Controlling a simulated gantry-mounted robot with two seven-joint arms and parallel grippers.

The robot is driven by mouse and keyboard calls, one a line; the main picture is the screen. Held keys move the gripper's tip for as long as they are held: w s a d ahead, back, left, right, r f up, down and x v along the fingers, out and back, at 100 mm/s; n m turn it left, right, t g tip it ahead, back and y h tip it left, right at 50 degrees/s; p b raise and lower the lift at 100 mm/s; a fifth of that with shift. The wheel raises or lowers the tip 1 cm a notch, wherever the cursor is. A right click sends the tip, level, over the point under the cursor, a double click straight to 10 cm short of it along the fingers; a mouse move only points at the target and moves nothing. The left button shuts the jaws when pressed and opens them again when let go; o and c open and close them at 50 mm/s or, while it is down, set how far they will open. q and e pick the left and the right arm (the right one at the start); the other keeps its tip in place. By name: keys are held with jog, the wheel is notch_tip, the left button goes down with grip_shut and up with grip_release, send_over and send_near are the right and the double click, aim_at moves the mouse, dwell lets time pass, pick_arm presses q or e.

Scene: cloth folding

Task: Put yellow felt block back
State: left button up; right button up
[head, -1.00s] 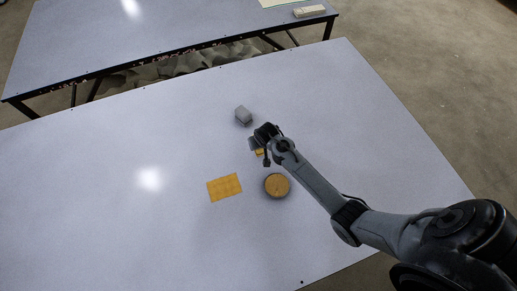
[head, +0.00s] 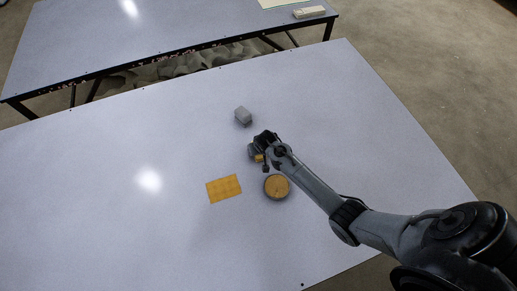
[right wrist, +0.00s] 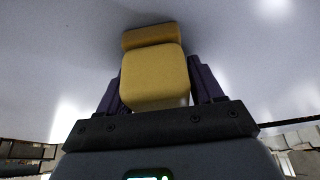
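The yellow felt block (right wrist: 155,77) sits between the two dark fingers of my right gripper (right wrist: 155,85) in the right wrist view, with a finger against each side. A second yellow part shows just beyond its far end. In the head view my right gripper (head: 254,155) is over the middle of the table, and a small bit of the yellow block (head: 259,158) shows beside the fingers. Its height above the table is hard to tell. My left gripper is not in view.
A flat orange-yellow sheet (head: 224,188) lies on the pale table (head: 100,200), left of and nearer than my right gripper. A round dark-rimmed thing with an orange top (head: 277,187) is just nearer. A grey block (head: 243,115) stands farther back. The table's left side is clear.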

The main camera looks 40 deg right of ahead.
jog(key=shift+o, duration=1.3)
jog(key=shift+r, duration=0.1)
jog(key=shift+r, duration=0.25)
jog(key=p+v, duration=0.3)
jog(key=v, duration=0.8)
jog(key=s+a+r+n+y, duration=0.1)
jog(key=s+a+r+n, duration=0.2)
jog(key=s, duration=0.8)
jog(key=s+a+r+n, duration=0.3)
jog(key=s+a+r, duration=0.3)
jog(key=s, duration=0.6)
jog(key=shift+a+r+g+y, duration=0.3)
jog(key=shift+a+r+y, duration=0.1)
jog(key=shift+a, duration=0.5)
